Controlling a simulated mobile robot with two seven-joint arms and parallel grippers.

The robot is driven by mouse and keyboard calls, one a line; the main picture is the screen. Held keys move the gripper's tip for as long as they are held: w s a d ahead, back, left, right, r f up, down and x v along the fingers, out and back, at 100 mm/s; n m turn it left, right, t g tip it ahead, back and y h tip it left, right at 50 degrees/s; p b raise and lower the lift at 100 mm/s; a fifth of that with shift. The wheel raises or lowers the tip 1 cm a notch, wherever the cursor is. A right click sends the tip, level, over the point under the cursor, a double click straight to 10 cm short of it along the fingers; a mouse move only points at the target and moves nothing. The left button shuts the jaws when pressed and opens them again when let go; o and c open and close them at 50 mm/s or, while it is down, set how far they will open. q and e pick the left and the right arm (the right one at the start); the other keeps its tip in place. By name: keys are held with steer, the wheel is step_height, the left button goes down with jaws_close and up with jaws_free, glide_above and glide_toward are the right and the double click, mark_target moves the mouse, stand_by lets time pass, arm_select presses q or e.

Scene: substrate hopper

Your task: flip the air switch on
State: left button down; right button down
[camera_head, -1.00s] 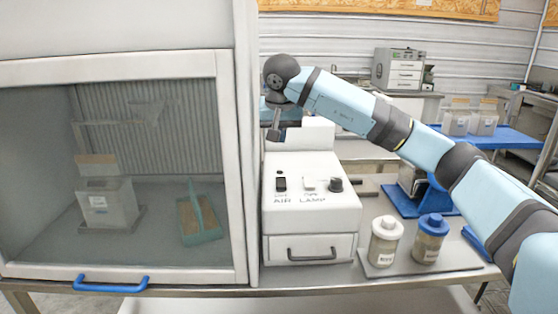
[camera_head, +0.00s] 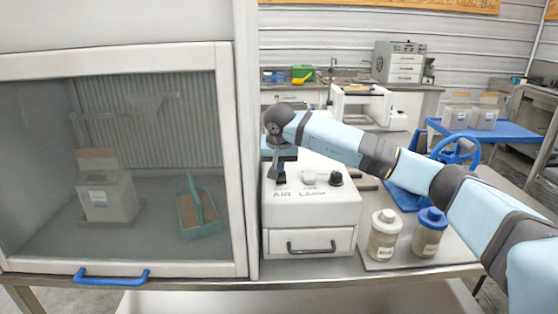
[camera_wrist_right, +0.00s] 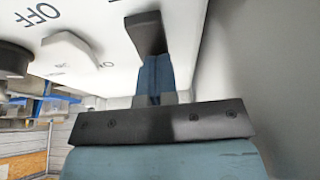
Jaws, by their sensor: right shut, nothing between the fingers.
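The white control box (camera_head: 318,212) stands right of the glass-fronted cabinet, with the AIR and LAMP labels on its sloped top. My right gripper (camera_head: 276,176) is shut and empty, pointing down at the panel just above the AIR label. My left gripper is not in view.
A black knob (camera_head: 336,178) is beside the lamp switch. The cabinet frame (camera_head: 240,170) stands close on the left. Two jars, one white-lidded (camera_head: 384,236) and one blue-lidded (camera_head: 429,233), stand on a tray at the right. A drawer handle (camera_head: 312,248) is on the box front.

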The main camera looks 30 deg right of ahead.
steer(key=shift+w+d+r+g+p, duration=0.15)
steer(key=shift+g+p, duration=0.15)
steer(key=shift+p, duration=0.25)
steer(key=shift+f, duration=0.4)
steer(key=shift+s+a+r, duration=0.25)
steer(key=shift+s+a, duration=0.2)
steer(key=shift+s, duration=0.2)
